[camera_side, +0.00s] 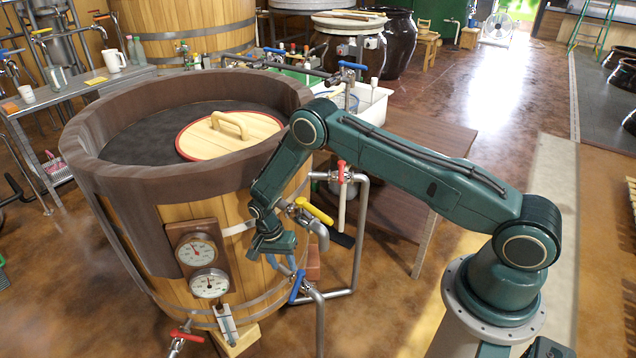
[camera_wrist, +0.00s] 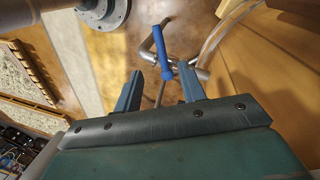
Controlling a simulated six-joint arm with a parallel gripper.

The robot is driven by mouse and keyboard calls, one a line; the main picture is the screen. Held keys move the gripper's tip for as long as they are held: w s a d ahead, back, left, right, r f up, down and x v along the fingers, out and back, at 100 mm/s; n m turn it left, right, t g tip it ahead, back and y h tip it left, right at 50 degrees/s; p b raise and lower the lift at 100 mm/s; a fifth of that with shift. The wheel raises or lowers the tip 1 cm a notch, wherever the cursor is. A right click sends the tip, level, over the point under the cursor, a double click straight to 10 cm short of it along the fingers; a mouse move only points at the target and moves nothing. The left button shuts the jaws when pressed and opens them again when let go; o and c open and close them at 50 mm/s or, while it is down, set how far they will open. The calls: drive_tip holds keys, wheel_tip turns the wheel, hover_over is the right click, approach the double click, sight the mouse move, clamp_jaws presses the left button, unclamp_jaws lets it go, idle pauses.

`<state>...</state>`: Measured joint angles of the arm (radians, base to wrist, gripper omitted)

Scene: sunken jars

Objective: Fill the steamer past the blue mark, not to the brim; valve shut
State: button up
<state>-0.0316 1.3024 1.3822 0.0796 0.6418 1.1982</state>
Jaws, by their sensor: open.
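The steamer (camera_side: 130,225) is a large wooden vat with a brown rim and metal hoops, at the left of the side view. A dark surface (camera_side: 150,145) shows inside; I see no blue mark. A round wooden lid (camera_side: 205,143) covers part of the top. A blue-handled valve (camera_side: 297,287) sits on a pipe low at its right; the handle also shows in the wrist view (camera_wrist: 164,50). My gripper (camera_side: 284,262) is open beside the vat, just above the blue handle. In the wrist view the handle lies ahead, between the fingertips (camera_wrist: 160,75). I cannot tell whether the valve is shut.
A yellow handle (camera_side: 315,212) and a red handle (camera_side: 341,172) sit on pipes close to my arm. Two dial gauges (camera_side: 203,266) are on the vat's front. Another red valve handle (camera_side: 187,336) is at the bottom. A brown table (camera_side: 410,190) stands behind my arm.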

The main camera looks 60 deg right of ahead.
sight(293, 291)
drive_tip(key=f, duration=0.3)
drive_tip(key=s+f, duration=0.1)
drive_tip(key=f, duration=0.3)
drive_tip(key=s+d+f, duration=0.1)
drive_tip(key=f, duration=0.3)
drive_tip(key=shift+s+f, duration=0.1)
drive_tip(key=shift+f, duration=0.15)
drive_tip(key=shift+a, duration=0.1)
clamp_jaws()
